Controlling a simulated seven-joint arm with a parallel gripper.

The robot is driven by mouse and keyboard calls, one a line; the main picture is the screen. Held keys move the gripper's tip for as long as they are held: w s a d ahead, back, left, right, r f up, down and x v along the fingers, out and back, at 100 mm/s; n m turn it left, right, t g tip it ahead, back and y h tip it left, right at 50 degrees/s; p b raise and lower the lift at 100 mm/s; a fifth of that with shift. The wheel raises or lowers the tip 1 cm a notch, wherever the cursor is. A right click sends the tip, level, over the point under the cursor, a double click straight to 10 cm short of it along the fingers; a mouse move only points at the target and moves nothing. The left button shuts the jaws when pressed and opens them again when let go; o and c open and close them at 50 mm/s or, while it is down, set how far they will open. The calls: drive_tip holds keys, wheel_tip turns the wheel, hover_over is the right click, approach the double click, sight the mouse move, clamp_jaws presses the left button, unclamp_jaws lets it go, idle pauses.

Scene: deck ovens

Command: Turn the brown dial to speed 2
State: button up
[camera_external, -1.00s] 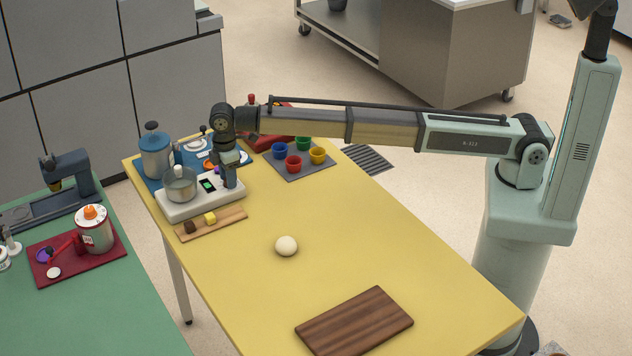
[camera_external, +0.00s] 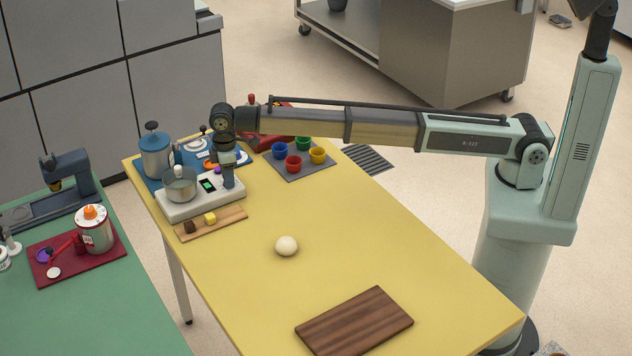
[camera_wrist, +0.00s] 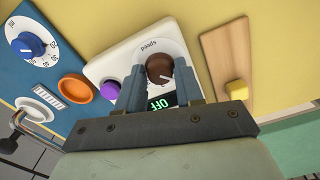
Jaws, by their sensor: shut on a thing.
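The brown dial (camera_wrist: 159,68) shows in the wrist view on the white appliance (camera_wrist: 108,63), with the word "speed" printed beside it. A lit display (camera_wrist: 158,104) near it reads "OFF". My gripper (camera_wrist: 160,75) is shut on the brown dial, one finger on each side of it. In the external view my gripper (camera_external: 228,178) points down at the right end of the white appliance (camera_external: 205,207), and the dial is hidden there. A metal pot (camera_external: 180,185) sits on the appliance's left end.
A wooden board (camera_external: 211,224) with a yellow and a brown block lies in front of the appliance. A blue canister (camera_external: 155,155) stands behind it. Coloured cups (camera_external: 293,163) stand to the right. The yellow table's middle holds only a pale ball (camera_external: 286,246).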

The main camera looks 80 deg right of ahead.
drive_tip(key=m, duration=1.2)
drive_tip(key=shift+m, duration=0.3)
idle(0.4)
drive_tip(key=o, duration=1)
wheel_tip(320, 180, up, 14)
drive_tip(key=shift+f, duration=0.1)
idle(0.3)
